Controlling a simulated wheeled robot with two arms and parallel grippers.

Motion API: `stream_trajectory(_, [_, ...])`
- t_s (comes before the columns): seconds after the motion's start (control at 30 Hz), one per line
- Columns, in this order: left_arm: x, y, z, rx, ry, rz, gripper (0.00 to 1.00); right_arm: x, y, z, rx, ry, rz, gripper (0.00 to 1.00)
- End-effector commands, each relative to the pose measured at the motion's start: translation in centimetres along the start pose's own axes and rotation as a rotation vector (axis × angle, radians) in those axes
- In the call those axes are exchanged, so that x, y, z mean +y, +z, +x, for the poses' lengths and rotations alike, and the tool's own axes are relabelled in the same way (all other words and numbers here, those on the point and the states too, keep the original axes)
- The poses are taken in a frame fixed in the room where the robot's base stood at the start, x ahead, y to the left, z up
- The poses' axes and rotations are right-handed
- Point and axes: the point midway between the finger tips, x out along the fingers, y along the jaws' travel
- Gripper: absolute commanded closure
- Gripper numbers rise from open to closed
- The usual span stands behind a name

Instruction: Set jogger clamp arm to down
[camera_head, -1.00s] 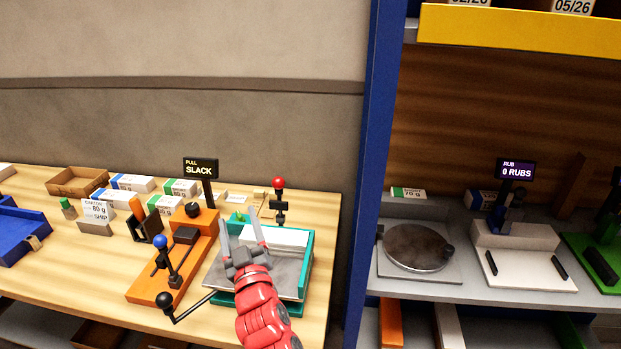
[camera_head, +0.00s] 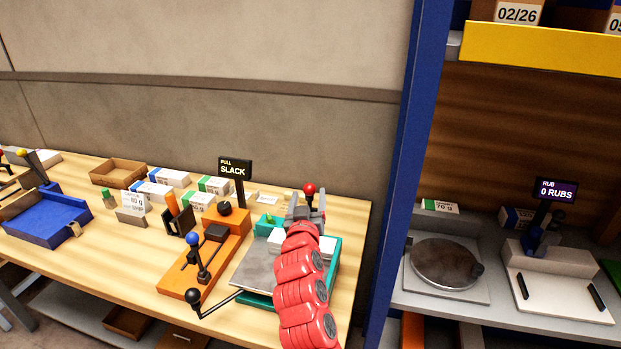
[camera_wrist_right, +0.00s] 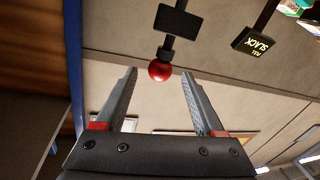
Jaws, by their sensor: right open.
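The jogger is a teal tray (camera_head: 333,262) with a grey plate and a white paper stack at the right end of the wooden bench. Its clamp arm shows as a red ball knob (camera_head: 309,188) on a black part at the tray's back. My right gripper (camera_head: 306,207) is open over the back of the tray, at the knob. In the right wrist view the red knob (camera_wrist_right: 160,71) lies between the two open fingertips (camera_wrist_right: 159,74), with gaps on both sides. My gripper and arm hide much of the clamp in the head view. My left gripper is not in view.
A blue shelf post (camera_head: 405,170) rises to the right. Several paper reams and a blue tray (camera_head: 45,220) are further left.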

Motion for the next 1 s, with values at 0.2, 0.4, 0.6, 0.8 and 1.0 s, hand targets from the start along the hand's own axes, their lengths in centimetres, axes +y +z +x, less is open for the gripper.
stream_trajectory(0.2, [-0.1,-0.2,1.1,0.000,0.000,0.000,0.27,0.0,-0.2,3.8,-0.001,0.000,-0.001,0.29])
stream_trajectory(0.4, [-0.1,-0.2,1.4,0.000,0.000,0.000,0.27,0.0,-0.2,6.0,0.003,0.000,0.001,0.29])
stream_trajectory(0.6, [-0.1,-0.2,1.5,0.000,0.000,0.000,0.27,0.0,0.0,7.0,-0.001,0.000,0.000,0.29])
stream_trajectory(0.8, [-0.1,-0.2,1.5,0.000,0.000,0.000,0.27,0.0,0.0,7.1,0.000,-0.001,0.001,0.29])
stream_trajectory(1.0, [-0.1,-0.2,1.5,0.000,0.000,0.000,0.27,0.0,0.0,7.1,0.001,-0.001,0.001,0.49])
